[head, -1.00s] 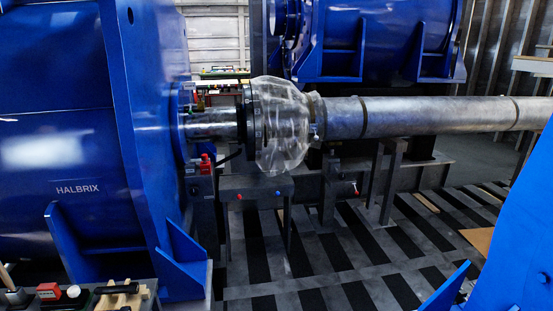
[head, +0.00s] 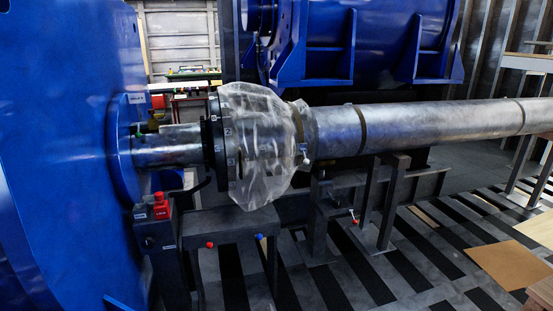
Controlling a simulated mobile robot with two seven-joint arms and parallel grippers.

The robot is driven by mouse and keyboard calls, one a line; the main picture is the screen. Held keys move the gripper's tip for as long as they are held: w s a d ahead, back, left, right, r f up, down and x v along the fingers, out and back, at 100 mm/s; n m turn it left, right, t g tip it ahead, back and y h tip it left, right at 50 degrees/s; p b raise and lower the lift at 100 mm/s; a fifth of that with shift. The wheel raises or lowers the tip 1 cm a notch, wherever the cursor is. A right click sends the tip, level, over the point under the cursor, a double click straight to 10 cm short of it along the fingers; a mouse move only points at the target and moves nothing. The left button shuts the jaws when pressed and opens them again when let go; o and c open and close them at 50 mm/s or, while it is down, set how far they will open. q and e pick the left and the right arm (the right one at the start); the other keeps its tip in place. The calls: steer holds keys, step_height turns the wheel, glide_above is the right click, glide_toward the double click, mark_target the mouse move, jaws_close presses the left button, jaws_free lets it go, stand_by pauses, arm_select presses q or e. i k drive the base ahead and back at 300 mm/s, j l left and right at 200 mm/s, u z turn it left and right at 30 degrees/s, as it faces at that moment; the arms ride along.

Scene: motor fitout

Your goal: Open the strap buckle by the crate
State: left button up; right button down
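No strap buckle and no crate can be made out in the head view. Narrow darker bands go around the long metal shaft (head: 430,125): one band (head: 361,130) near its left end and one band (head: 521,115) near its right end. I cannot tell whether either is a strap, and no buckle shows on them. Neither of my grippers is in view.
A blue motor housing (head: 60,130) fills the left. A coupling under clear wrap (head: 260,140) joins its shaft to the long one. A red-button control box (head: 160,225) stands below. Another blue machine (head: 370,40) is behind.

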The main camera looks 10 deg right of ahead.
mark_target(306, 161)
steer(key=i, duration=1.2)
steer(key=i+l+u, duration=0.1)
steer(key=i, duration=1.1)
